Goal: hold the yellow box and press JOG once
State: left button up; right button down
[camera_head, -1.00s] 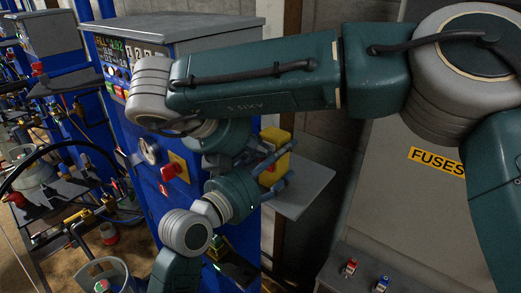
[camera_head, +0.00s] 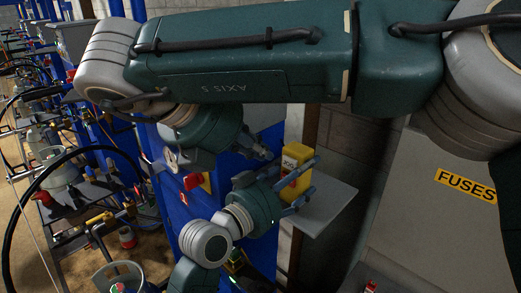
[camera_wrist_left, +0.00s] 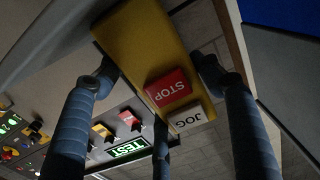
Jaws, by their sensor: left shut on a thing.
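The yellow box (camera_head: 297,158) is upright in the head view, by a blue cabinet. My left gripper (camera_head: 311,180) is shut on it, fingers on either side of it. In the left wrist view the yellow box (camera_wrist_left: 145,40) is between the left fingers (camera_wrist_left: 155,78). Its face carries a red STOP button (camera_wrist_left: 167,88) and, beside it, a pale JOG button (camera_wrist_left: 187,119). My right gripper (camera_head: 262,151) is left of the box, close to it but seemingly apart. Its fingers are small and partly hidden, so their opening is unclear.
A grey shelf (camera_head: 325,207) sticks out beside and below the box; I cannot tell whether they touch. A red knob on a yellow plate (camera_head: 195,181) is on the blue cabinet (camera_head: 255,248). A FUSES panel (camera_head: 410,210) stands right. The wrist view shows a green TEST sign (camera_wrist_left: 128,148).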

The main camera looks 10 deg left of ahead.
pick_arm(q)
jog(key=o, duration=1.5)
